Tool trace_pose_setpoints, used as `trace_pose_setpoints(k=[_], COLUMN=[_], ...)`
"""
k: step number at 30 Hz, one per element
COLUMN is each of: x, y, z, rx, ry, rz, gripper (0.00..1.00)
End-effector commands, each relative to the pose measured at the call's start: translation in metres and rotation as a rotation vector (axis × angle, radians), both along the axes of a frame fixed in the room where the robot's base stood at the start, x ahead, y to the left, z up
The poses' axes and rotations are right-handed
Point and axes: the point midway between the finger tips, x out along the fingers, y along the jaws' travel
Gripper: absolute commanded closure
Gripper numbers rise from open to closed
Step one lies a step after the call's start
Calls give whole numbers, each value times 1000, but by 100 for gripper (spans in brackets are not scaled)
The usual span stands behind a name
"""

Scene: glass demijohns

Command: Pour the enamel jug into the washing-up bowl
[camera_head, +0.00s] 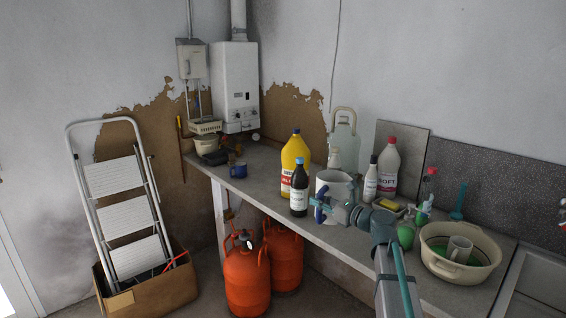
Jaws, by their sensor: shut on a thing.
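The enamel jug (329,183) is pale and roughly cylindrical. It stands or hangs at the middle of the worktop, looks close to upright, and is partly covered by my gripper. My gripper (324,209) reaches in from the right and is shut on the jug at its near side. I cannot tell whether the jug's base touches the worktop, and its contents are hidden. The washing-up bowl (445,271) is cream and round with two handles. It sits at the right of the worktop, with something green and a white mug (459,249) inside.
A dark bottle (299,190) and a yellow bottle (294,157) stand just left of the jug. White bottles (388,169) and a clear jug-shaped container (343,140) stand behind. A green round item (406,236) is beside the bowl. A blue mug (239,171) stands farther left.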

Motion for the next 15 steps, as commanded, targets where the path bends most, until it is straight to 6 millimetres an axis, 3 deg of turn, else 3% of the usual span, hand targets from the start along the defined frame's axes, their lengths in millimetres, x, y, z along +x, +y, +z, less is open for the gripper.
trace_pose_setpoints(k=[1,15], x=[-19,-166], y=[2,-7], z=[-16,-149], rx=[3,5], ry=[2,1], rz=[25,196], gripper=[100,100])
